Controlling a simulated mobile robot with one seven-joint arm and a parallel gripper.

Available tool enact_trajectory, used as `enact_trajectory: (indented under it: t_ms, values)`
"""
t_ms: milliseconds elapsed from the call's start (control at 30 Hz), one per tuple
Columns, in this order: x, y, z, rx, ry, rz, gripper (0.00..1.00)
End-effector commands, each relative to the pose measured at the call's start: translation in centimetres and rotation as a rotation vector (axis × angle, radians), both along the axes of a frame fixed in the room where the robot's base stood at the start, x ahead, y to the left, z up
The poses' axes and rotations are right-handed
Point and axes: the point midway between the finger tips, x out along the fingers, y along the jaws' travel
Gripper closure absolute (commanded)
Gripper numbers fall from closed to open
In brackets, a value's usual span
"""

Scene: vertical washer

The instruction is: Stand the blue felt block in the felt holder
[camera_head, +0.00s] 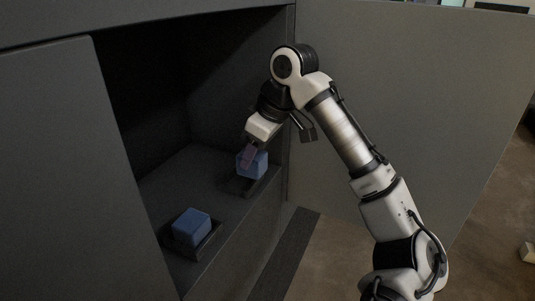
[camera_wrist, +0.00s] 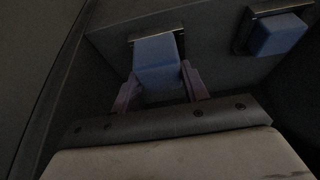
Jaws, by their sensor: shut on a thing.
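A blue block (camera_head: 258,166) is between the fingers of my gripper (camera_head: 249,155), inside the dark cabinet's right side. In the wrist view my gripper (camera_wrist: 159,70) has a purple finger on each side of this block (camera_wrist: 156,50), shut on it. A dark, shallow holder (camera_head: 234,187) lies directly under the block. Its edge (camera_wrist: 177,32) shows behind the block in the wrist view. The block looks upright and at the holder; I cannot tell whether its base rests on the holder floor.
A second blue block (camera_head: 191,226) stands in another dark holder (camera_head: 208,244) nearer the front left; it is at upper right in the wrist view (camera_wrist: 278,35). The cabinet's door panel (camera_head: 400,100) stands to the right, behind my arm. Bare cabinet floor lies between the holders.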

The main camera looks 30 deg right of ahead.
Motion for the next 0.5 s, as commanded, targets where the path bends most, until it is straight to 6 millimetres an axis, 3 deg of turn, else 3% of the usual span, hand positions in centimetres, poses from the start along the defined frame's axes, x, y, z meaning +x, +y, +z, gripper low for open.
enact_trajectory:
  t_ms: [333,500]
  values:
    - [2.7,2.2,-0.1,-0.001,0.0,0.0,0.77]
    - [2.6,2.1,-2.2,0.002,-0.001,-0.001,0.77]
